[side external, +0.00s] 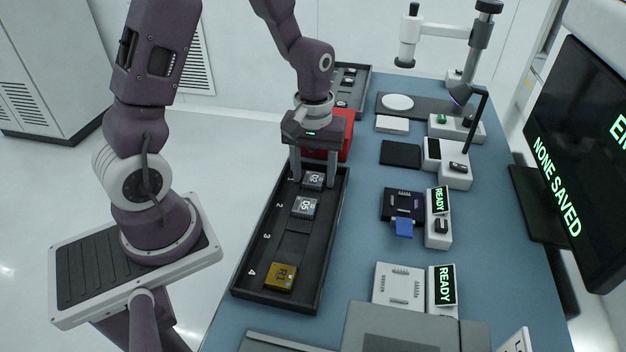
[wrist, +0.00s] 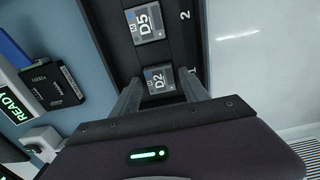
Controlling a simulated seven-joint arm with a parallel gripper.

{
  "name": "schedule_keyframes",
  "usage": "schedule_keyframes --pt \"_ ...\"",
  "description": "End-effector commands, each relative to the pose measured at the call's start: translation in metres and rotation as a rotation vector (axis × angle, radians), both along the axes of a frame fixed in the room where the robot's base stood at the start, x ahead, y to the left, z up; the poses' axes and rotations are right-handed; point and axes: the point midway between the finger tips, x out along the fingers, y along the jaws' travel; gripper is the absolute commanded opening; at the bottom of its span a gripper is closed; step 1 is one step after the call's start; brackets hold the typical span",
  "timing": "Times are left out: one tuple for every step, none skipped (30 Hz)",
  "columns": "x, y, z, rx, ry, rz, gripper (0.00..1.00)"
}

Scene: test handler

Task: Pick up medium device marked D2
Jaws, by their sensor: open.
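The device marked D2 (side external: 313,178) is a grey-and-dark square chip lying flat in slot 1 of the black tray (side external: 333,240). It also shows in the wrist view (wrist: 158,79), label readable. My gripper (side external: 314,184) is open above slot 1, with its fingers on either side of D2 in both views. Whether the fingers touch it or how far above it they are, I cannot tell. A similar device marked D5 (side external: 304,207) lies in slot 2, and it shows above D2 in the wrist view (wrist: 146,24).
A gold device (side external: 281,276) lies in slot 4; slot 3 is empty. A red bin (side external: 345,133) stands just behind the tray. Test sockets with READY displays (side external: 438,200) (side external: 445,285) stand to the right. Blue table shows between them.

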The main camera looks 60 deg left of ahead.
Motion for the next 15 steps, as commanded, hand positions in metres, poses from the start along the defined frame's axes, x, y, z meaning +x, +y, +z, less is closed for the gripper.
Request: schedule_keyframes --pt "0.0 0.0 0.0001 0.0 0.0 0.0 0.53" --pt "-0.0001 -0.0001 0.0002 0.0 0.0 0.0 0.53" --pt "-0.0001 -0.0001 0.0002 0.0 0.0 0.0 0.47" --pt "0.0 0.0 0.0003 0.0 0.0 0.0 0.41" --pt "0.0 0.0 0.0003 0.0 0.0 0.0 0.35" --pt "-0.0001 -0.0001 0.0003 0.0 0.0 0.0 0.27" --pt "-0.0001 -0.0001 0.0004 0.0 0.0 0.0 0.21" --pt "-0.0001 -0.0001 0.0004 0.0 0.0 0.0 0.15" --pt "-0.0001 -0.0001 0.0004 0.0 0.0 0.0 0.08" --pt "-0.0001 -0.0001 0.0004 0.0 0.0 0.0 0.02" --pt "0.0 0.0 0.0005 0.0 0.0 0.0 0.02" --pt "0.0001 -0.0001 0.0012 0.0 0.0 0.0 0.02" --pt "0.0001 0.0 0.0023 0.001 -0.001 0.0 0.02" --pt "0.0004 0.0001 0.0039 0.0 -0.001 0.0 0.02" --pt "0.0006 0.0002 0.0065 0.001 -0.002 0.0 0.02"
